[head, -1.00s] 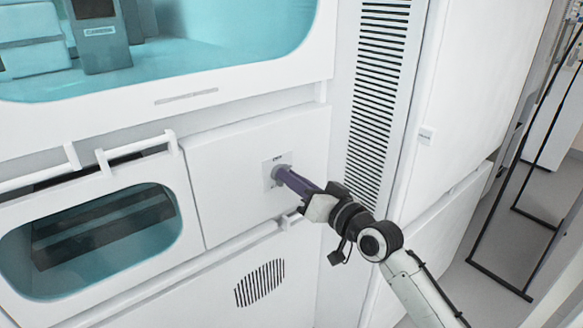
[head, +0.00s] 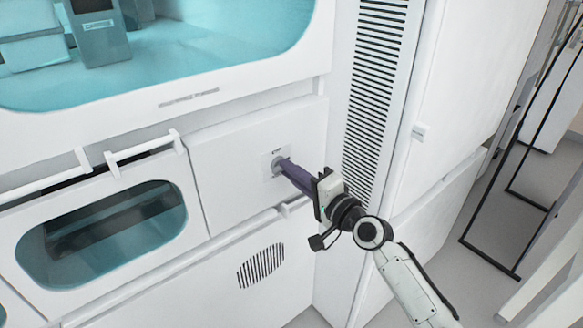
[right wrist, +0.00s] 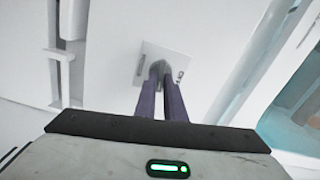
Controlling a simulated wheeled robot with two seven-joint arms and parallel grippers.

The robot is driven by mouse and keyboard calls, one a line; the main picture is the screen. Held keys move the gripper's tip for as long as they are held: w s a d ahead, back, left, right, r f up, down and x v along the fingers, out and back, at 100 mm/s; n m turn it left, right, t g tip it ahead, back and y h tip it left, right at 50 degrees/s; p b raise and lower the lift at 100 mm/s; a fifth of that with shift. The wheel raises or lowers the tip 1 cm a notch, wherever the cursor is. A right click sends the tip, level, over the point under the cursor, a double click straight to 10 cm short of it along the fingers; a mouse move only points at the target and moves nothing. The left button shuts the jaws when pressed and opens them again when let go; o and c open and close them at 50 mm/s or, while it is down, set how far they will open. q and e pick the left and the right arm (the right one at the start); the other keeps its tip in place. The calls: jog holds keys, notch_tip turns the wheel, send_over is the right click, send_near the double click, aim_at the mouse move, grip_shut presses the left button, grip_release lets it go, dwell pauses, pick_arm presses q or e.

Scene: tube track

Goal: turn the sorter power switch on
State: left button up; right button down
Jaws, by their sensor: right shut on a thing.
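The sorter power switch is a grey rotary knob (right wrist: 161,68) on a pale square plate (right wrist: 148,51) with small dark lettering; the plate also shows in the head view (head: 268,168) on a white panel. My right gripper (head: 284,166) reaches it from the lower right with long purple fingers. In the right wrist view the two fingertips (right wrist: 161,78) are closed around the knob, one on each side. The fingertips hide part of the knob. The lettering is too small to read surely. My left gripper is not in view.
A handle bar (head: 143,150) and a teal-windowed drawer (head: 100,235) lie left of the switch panel. A black-slotted vent column (head: 375,100) stands just right of it. A ledge (head: 230,236) runs below. Open floor (head: 480,230) shows at the right.

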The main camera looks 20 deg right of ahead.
jog(key=shift+m, duration=1)
jog(key=c, duration=1.8)
grip_release()
jog(key=shift+c, duration=0.2)
jog(key=v, duration=1)
jog(key=shift+s, duration=0.15)
